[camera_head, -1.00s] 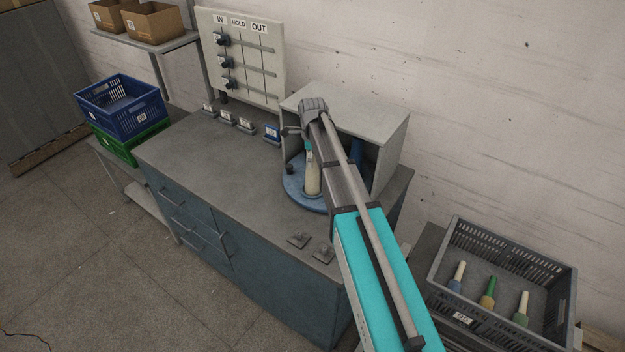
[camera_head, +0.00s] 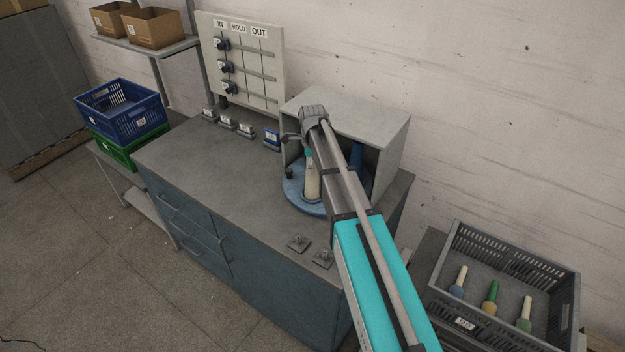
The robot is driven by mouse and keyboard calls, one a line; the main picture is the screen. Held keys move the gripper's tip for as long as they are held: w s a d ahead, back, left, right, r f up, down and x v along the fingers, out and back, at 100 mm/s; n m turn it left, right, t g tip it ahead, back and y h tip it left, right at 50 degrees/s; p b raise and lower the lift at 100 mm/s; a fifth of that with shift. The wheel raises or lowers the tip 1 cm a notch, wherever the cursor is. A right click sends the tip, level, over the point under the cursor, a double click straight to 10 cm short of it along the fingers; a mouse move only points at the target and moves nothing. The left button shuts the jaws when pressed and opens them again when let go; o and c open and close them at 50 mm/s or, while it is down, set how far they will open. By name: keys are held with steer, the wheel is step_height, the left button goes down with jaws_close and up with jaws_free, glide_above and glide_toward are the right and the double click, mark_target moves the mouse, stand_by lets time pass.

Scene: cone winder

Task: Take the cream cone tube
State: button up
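A cream cone tube (camera_head: 313,184) stands close to upright on the round blue turntable (camera_head: 295,197) at the open front of a grey box-shaped housing. Its right side is close to my arm in the picture, and its upper end meets a small teal part that I cannot identify for certain. My arm reaches up from the bottom right across the housing. My gripper cannot be made out; it seems hidden behind my arm links. Whether anything touches the cream tube cannot be seen. A blue upright piece (camera_head: 356,157) shows inside the housing, partly covered by my arm.
The grey housing (camera_head: 375,118) stands at the bench's right end. The bench top (camera_head: 205,160) is mostly clear on the left. A dark crate (camera_head: 560,283) at right holds 3 cone tubes. An IN/HOLD/OUT board (camera_head: 268,60) stands behind; blue (camera_head: 118,125) and green crates are stacked left.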

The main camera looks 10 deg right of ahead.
steer(key=c, duration=0.7)
steer(key=shift+r, duration=0.1)
step_height(320, 180, up, 3)
steer(key=p, duration=0.3)
steer(key=s+r+p, duration=0.9)
steer(key=s+p, duration=0.1)
steer(key=s, duration=0.4)
steer(key=shift+r, duration=0.4)
